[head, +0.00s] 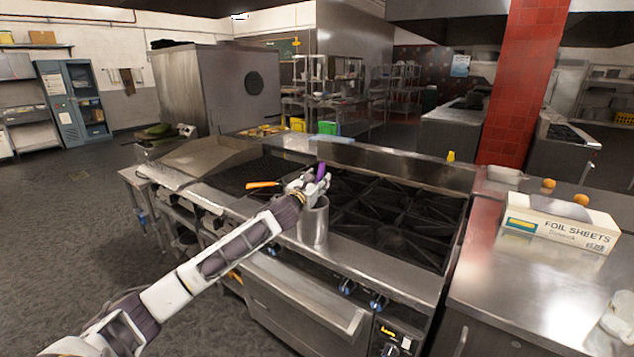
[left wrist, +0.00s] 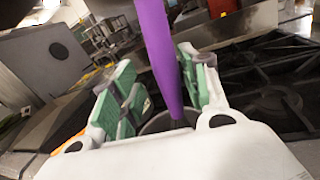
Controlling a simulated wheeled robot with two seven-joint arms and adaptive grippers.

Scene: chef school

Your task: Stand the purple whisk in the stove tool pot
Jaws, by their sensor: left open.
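The purple whisk (head: 320,171) shows as a purple handle above my left gripper (head: 309,184). In the left wrist view the whisk handle (left wrist: 162,48) runs down between the two green-padded fingers of the open gripper (left wrist: 160,85), and its lower part reaches the mouth of a round metal pot. I cannot tell whether it touches either finger. The metal stove tool pot (head: 314,226) stands upright at the stove's front edge, just below the gripper. The whisk's lower end is hidden by the pot and gripper. My right gripper is not in view.
The stove's black grates (head: 390,215) lie behind and right of the pot. An orange-handled item (head: 263,184) lies left of the gripper. A foil sheets box (head: 562,222) sits on the steel counter (head: 500,290) at right. Open floor lies at left.

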